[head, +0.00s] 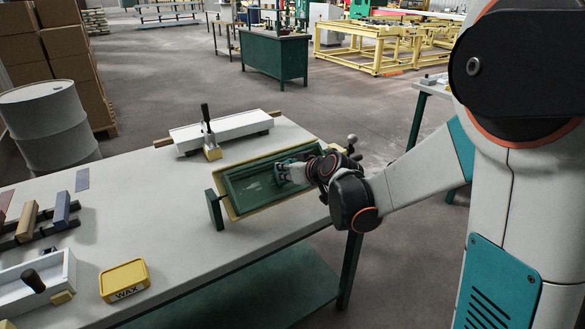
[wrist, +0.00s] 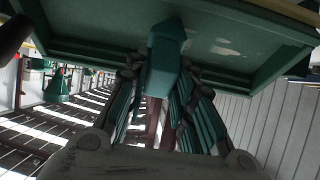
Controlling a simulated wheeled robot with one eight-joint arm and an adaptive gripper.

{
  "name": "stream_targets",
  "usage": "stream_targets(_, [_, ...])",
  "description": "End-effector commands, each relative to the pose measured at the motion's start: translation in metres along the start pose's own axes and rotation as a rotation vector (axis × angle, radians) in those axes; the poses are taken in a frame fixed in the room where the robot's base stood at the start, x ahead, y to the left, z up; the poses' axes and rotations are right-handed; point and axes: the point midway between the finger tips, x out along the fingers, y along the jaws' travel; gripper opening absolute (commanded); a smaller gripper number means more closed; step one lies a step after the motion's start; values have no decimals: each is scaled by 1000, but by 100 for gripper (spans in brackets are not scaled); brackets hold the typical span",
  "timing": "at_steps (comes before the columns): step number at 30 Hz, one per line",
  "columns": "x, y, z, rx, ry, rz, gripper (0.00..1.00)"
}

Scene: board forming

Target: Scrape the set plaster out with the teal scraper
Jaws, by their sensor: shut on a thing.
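My gripper (head: 292,171) is over the right part of a green tray-like mould (head: 222,188) with a yellow outer edge, lying on the grey table. In the wrist view my gripper (wrist: 155,82) is shut on the teal scraper (wrist: 165,58), which points into the mould's recess (wrist: 95,47). Whether the scraper's tip touches the mould floor I cannot tell. Pale plaster patches (wrist: 223,50) show on the green floor near the scraper. In the head view a pale smear (head: 252,186) lies left of my gripper, which hides the mould's right end.
A white mould (head: 235,127) with a black-handled tool (head: 206,120) stands behind. A yellow wax tin (head: 124,280), a white tray (head: 30,285) and coloured blocks (head: 62,209) are at left. A dark green end piece (head: 215,210) adjoins the mould. The table's middle is clear.

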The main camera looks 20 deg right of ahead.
Motion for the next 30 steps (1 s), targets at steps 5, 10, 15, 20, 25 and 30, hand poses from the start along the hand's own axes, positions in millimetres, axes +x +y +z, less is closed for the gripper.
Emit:
stream_targets(5, [-1, -14, 0, -1, 0, -1, 4])
stream_targets(10, [-1, -20, 0, 0, 1, -1, 4])
stream_targets(15, [0, -33, 1, -1, 0, -2, 4])
stream_targets(20, [1, -45, 1, -1, 0, -1, 4])
stream_targets(25, [1, -52, 2, 0, 1, -1, 4])
stream_targets(30, [1, -58, 2, 0, 0, -1, 4])
